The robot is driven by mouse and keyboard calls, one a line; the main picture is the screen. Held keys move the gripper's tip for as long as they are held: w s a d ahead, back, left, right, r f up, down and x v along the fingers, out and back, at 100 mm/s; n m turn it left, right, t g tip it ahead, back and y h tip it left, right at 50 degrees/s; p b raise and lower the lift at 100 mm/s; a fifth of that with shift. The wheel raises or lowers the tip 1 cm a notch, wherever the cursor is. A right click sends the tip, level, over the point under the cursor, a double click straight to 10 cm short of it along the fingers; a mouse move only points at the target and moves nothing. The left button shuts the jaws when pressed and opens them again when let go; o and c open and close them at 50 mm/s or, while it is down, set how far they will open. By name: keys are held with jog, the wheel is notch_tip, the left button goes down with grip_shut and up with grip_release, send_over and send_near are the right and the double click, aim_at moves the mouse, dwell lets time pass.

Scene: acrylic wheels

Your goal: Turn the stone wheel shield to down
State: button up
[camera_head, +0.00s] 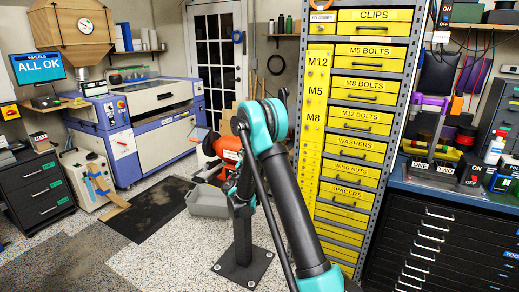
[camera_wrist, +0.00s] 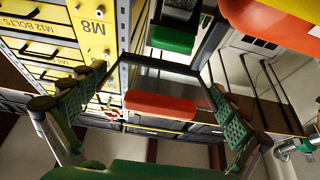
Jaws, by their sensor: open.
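An orange machine body (camera_head: 228,150), which looks like a grinder, stands on a black pedestal (camera_head: 242,245) behind my arm in the head view. In the wrist view its orange housing (camera_wrist: 275,20) fills the top right. A dark panel with a red strip (camera_wrist: 160,106) along its edge lies between my fingers; it may be a wheel shield. A second dark piece with a green strip (camera_wrist: 172,40) is farther up. I cannot tell which belongs to the stone wheel. My gripper (camera_wrist: 158,85) is open, its green-padded fingers on either side of the red-strip panel, with no clear contact.
A tall rack of yellow drawers (camera_head: 365,125) stands right of my arm, close to the machine. A grey bin (camera_head: 208,201) sits left of the pedestal. A blue and white laser machine (camera_head: 135,120) is at back left. Speckled floor (camera_head: 165,260) is open at front left.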

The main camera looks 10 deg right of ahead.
jog(key=v, duration=0.7)
jog(key=shift+s+f, duration=0.1)
